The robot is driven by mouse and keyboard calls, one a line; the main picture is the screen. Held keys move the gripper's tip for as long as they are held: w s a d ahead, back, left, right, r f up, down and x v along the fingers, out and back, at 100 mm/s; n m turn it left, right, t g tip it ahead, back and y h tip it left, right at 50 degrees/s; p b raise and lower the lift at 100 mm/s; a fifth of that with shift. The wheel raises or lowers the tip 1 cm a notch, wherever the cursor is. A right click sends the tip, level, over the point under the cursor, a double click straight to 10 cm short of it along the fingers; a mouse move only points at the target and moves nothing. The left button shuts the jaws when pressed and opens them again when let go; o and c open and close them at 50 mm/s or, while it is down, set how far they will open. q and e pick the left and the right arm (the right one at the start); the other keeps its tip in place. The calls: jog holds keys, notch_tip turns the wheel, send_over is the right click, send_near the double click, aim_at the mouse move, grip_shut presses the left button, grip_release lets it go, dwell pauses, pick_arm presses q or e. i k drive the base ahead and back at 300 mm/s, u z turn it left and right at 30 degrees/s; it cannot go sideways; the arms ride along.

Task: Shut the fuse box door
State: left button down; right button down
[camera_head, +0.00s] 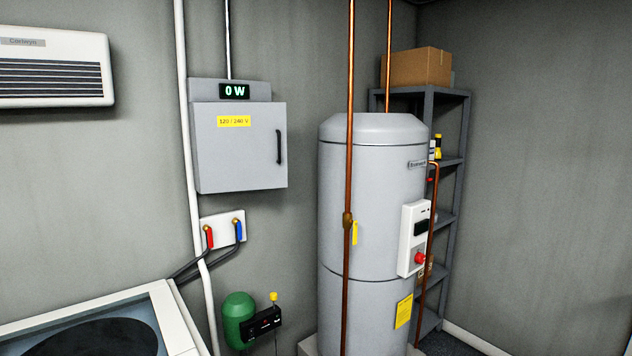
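The fuse box (230,90) is a grey box on the back wall, left of centre, with a small display reading "0 W" on its top part. Its door (238,158) is a flat grey panel with a yellow "120 / 240 V" label and a black vertical handle (279,147) near its right edge. The door looks flush or nearly flush with the box; I cannot tell whether a small gap is left. Neither of my grippers shows in the head view.
A grey water heater (371,190) with copper pipes stands right of the fuse box, before a shelf rack (448,98) holding a cardboard box (416,67). A white-topped appliance (163,300) is at lower left. A green tank (238,318) stands below the box.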

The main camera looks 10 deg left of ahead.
aim_at(242, 146)
jog(key=u, duration=0.15)
jog(key=i, duration=0.75)
jog(key=u, duration=1.1)
jog(key=i, duration=0.5)
jog(key=u, duration=0.6)
